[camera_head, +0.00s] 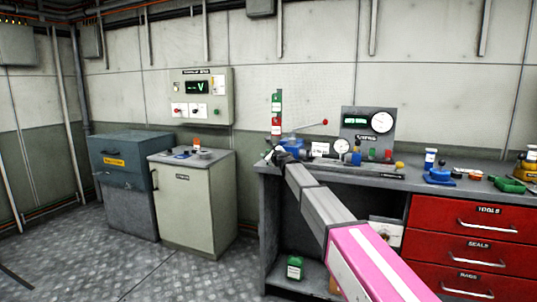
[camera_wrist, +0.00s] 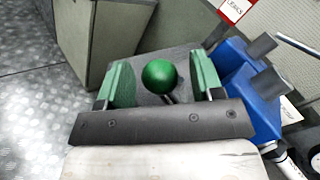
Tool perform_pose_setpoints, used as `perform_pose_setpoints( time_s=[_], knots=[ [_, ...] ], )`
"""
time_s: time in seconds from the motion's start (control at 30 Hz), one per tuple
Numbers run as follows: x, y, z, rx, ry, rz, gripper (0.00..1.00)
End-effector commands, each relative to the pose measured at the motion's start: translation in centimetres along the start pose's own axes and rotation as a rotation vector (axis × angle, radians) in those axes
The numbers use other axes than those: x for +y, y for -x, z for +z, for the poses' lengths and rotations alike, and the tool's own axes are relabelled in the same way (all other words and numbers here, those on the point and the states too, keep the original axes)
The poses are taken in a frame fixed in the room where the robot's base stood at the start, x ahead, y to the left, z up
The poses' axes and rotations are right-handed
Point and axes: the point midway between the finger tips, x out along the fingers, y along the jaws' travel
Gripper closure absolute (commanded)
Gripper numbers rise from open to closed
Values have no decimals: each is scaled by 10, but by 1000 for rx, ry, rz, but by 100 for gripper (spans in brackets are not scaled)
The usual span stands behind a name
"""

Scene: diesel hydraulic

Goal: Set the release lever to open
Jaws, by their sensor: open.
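A green ball knob (camera_wrist: 160,76) on a thin dark stem shows in the wrist view; it appears to be the release lever. My gripper (camera_wrist: 162,80) is open, with one green finger on each side of the knob. There is a gap between the knob and each finger. How deep the knob sits between the fingers I cannot tell. In the head view my gripper (camera_head: 272,154) is small, at the left end of the workbench, and the knob cannot be made out there. A blue pump body (camera_wrist: 250,85) stands just right of my gripper in the wrist view.
A long handle with a red knob (camera_head: 325,122) rises over the workbench (camera_head: 330,171). A grey gauge panel (camera_head: 367,133) stands behind. A red drawer cabinet (camera_head: 455,235) is at the right. A pale cabinet (camera_head: 192,205) stands left, with open floor (camera_head: 150,275) in front.

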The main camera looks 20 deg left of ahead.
Motion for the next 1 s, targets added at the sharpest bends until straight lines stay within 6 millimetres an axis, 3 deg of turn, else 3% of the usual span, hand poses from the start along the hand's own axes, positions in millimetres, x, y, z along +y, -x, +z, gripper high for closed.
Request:
perform_pose_setpoints(
  time_s=[0.33,0.5,1.0],
  knots=[
    [0,-6,0,0,0,0,43],
    [0,-5,0,0,0,0,98],
    [-5,-8,3,27,-35,20,100]
  ],
)
